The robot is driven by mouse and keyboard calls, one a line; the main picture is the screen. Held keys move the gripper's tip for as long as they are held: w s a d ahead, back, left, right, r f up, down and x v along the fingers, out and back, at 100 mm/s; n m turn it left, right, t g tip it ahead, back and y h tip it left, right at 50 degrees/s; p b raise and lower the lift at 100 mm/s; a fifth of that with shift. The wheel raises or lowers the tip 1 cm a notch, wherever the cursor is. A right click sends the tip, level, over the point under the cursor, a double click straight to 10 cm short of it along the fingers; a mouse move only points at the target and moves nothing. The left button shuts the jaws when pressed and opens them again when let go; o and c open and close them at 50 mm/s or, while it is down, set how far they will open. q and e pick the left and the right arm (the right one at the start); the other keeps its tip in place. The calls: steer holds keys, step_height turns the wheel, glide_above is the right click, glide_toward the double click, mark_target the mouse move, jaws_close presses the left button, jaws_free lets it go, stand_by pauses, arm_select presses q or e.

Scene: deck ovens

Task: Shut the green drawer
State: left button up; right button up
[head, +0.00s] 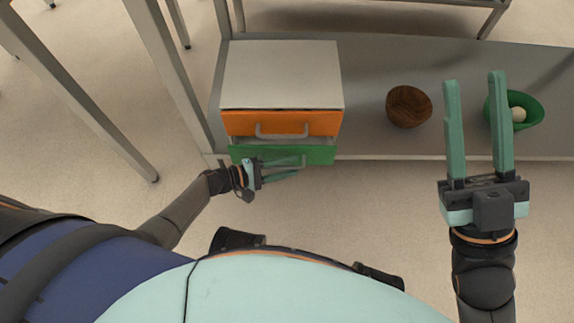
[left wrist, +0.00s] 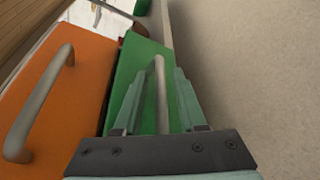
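The green drawer (head: 320,155) is the lower drawer of a small white-topped cabinet (head: 282,72). It stands out a little, and a strip of its inside shows behind its front. My left gripper (head: 301,165) is at its front, with the fingers apart on either side of the grey handle (left wrist: 160,95). In the left wrist view, the green front (left wrist: 124,85) lies beyond the fingers, and gaps show between handle and fingers. I cannot tell whether the fingertips touch the front. My right gripper (head: 474,78) is open and empty, well to the right.
The orange drawer (head: 240,123) above, with its own handle (head: 282,134), looks shut. Metal posts rise left of the cabinet. The floor in front is clear.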

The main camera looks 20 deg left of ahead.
arm_select(q)
jaws_close()
stand_by(1.2)
